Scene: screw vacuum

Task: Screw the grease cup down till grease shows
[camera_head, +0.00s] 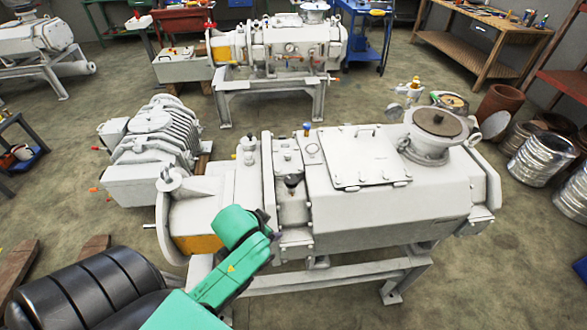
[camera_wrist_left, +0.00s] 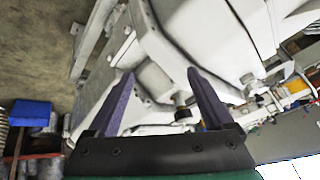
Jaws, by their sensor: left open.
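The white screw vacuum pump (camera_head: 395,195) stands on a metal frame in the middle of the head view. A small dark-topped fitting (camera_head: 292,181) on its near-left block looks like the grease cup, though I cannot be sure. In the left wrist view a small dark and metal fitting (camera_wrist_left: 182,106) shows between the fingers, closer to the right one; I cannot tell if it is the same part. My left gripper (camera_wrist_left: 160,74) has its two purple fingers wide apart with nothing gripped. In the head view its fingers are hidden by my green arm. No grease is discernible. My right gripper is not in view.
A square lid (camera_head: 358,157) and a round flange (camera_head: 436,122) stand on the pump's top. A ribbed grey machine (camera_head: 150,140) is behind left. Metal drums (camera_head: 535,155) and a wooden bench (camera_head: 480,45) are at right. Open floor (camera_head: 490,285) lies in front right.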

